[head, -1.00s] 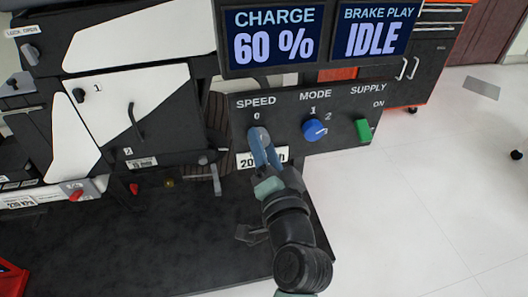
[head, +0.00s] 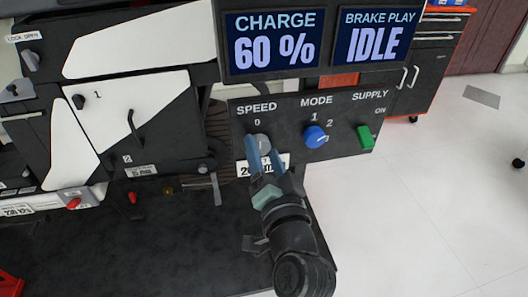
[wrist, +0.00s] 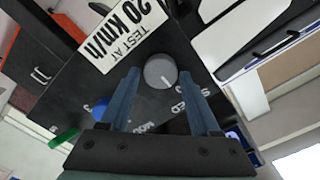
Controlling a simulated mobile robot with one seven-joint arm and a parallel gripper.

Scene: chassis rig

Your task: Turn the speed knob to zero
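The grey speed knob (head: 264,143) sits on the dark control panel under the SPEED label and the 0. It also shows in the wrist view (wrist: 160,70), with a short pale mark on the edge facing the SPEED lettering. My gripper (head: 257,148) is open, its two blue fingers standing apart at the panel. In the wrist view my gripper (wrist: 160,74) has one fingertip on either side of the knob. Narrow gaps seem to show between fingers and knob; contact cannot be told for certain.
Right of the speed knob are the blue mode knob (head: 316,136) and the green supply switch (head: 365,137). A "20 km/h" plate (wrist: 124,32) lies below the speed knob. Screens (head: 270,42) above read CHARGE 60 % and BRAKE PLAY IDLE. A lever (head: 216,188) stands at left.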

